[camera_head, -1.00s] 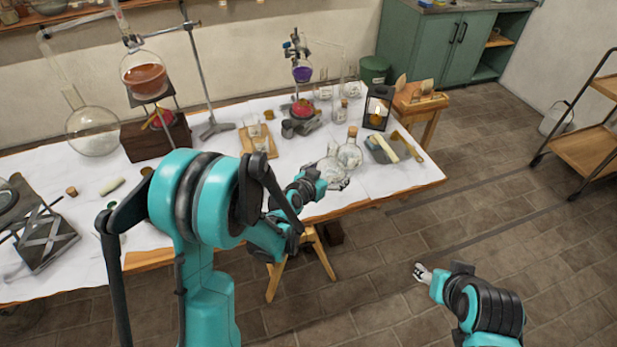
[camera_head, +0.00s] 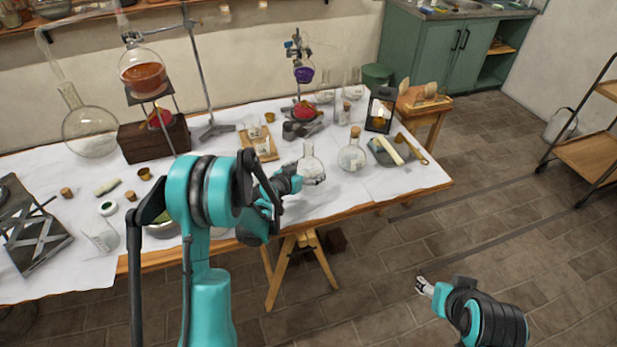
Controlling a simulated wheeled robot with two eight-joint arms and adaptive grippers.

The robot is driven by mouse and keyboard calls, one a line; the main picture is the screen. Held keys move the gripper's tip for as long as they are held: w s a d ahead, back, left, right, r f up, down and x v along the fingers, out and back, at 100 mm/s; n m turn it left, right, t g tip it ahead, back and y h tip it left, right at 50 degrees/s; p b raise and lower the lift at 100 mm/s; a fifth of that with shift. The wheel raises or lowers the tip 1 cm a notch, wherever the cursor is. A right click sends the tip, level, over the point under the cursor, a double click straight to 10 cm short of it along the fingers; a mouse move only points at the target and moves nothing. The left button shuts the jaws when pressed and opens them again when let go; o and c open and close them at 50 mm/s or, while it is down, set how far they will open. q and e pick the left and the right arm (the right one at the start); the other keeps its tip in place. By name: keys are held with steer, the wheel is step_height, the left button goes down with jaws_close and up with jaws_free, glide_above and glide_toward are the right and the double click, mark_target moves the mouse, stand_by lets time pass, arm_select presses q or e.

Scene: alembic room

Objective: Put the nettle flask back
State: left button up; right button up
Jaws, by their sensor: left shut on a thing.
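A wooden board (camera_head: 268,151) lies behind the held flask. A retort stand (camera_head: 205,85) and a large round flask (camera_head: 88,130) are at back left. White cloth is bare around the front edge.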

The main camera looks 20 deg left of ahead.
arm_select(q)
step_height(320, 180, down, 2)
steer(key=shift+f+b, duration=0.2)
steer(key=shift+b, duration=0.2)
steer(key=shift+r, duration=0.15)
steer(key=o, duration=1.3)
steer(key=shift+c, duration=0.2)
